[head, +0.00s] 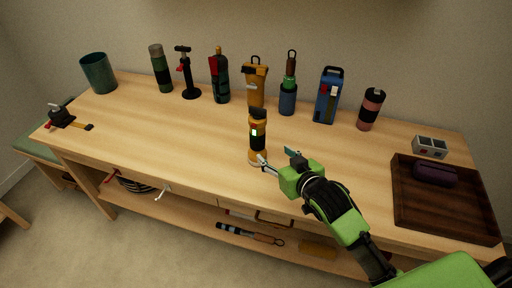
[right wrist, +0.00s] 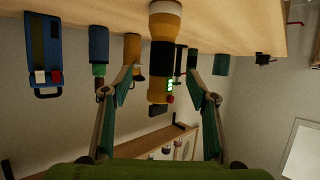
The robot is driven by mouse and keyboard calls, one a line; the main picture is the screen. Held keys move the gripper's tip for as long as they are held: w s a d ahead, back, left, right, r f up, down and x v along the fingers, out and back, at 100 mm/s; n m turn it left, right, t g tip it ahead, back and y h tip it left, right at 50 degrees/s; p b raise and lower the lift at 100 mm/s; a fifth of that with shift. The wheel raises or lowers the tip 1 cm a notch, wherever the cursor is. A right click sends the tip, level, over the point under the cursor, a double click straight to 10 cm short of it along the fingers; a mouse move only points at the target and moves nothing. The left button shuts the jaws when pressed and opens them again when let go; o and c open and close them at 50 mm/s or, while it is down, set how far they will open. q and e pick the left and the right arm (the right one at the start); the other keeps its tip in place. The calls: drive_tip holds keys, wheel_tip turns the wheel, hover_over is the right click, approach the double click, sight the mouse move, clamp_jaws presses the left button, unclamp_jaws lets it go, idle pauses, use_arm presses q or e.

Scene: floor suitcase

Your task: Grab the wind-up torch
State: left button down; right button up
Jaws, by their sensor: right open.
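The wind-up torch (head: 258,137), as I take it, is a yellow and black torch with a small lit green display. It stands upright near the front edge of the workbench. My right gripper (head: 276,156) is open just in front and to the right of it, low by its base. In the right wrist view, which looks upside down, the torch (right wrist: 164,58) shows between the two spread fingers of the gripper (right wrist: 161,76), with a gap on both sides. A red dot shows near its display. My left gripper is not in view.
Behind stand a yellow lantern-like item (head: 255,88), several bottles and flasks, a black pump (head: 187,80) and a blue boxy lamp (head: 327,100). A dark wooden tray (head: 440,222) holds a purple case (head: 434,174) at right. The bench's left-front (head: 170,140) is clear.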

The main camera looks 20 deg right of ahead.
sight(261, 145)
drive_tip(key=x, duration=0.8)
drive_tip(key=shift+w, duration=0.25)
drive_tip(key=shift+a+f+p+x, duration=0.1)
drive_tip(key=shift+a+p+x, duration=0.15)
drive_tip(key=shift+x, duration=1.05)
drive_tip(key=shift+a+f+p+x, duration=0.1)
drive_tip(key=shift+p+x, duration=0.1)
drive_tip(key=shift+x, duration=1.1)
drive_tip(key=shift+s, duration=0.1)
drive_tip(key=c, duration=1.4)
